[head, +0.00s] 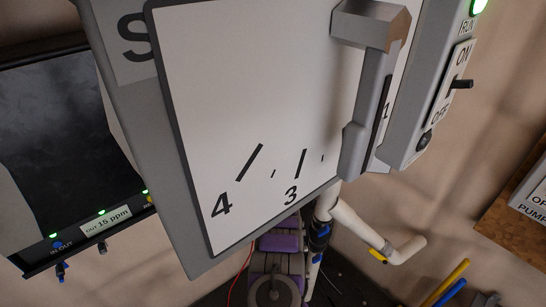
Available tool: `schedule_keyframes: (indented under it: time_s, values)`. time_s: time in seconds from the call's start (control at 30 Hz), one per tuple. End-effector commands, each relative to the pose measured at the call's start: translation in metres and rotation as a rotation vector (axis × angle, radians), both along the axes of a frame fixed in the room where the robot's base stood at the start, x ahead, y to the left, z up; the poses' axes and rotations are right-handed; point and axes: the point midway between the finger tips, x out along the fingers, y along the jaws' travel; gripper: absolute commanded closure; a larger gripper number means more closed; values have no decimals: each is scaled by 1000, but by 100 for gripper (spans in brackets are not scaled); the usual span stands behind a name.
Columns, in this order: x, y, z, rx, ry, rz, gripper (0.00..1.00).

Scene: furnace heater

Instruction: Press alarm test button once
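No label reading alarm test is legible in the head view, so I cannot tell which control is that button. A dark round button or knob (424,140) sits at the lower end of the grey side panel, below the ON/OFF switch (461,84). My gripper is not in view.
A large tilted white panel (250,100) with numbered marks and a grey handle (371,100) fills the centre, close to the camera. Below are purple machinery (280,243), a white pipe (360,228) and yellow bars (446,284). A PUMP box (535,200) is at right.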

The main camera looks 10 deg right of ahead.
Motion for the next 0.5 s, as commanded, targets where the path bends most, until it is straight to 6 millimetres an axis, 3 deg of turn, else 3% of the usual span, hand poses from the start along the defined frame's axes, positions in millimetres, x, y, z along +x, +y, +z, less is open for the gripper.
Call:
schedule_keyframes:
  time_s: [0.5]
  values:
    - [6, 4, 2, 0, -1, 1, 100]
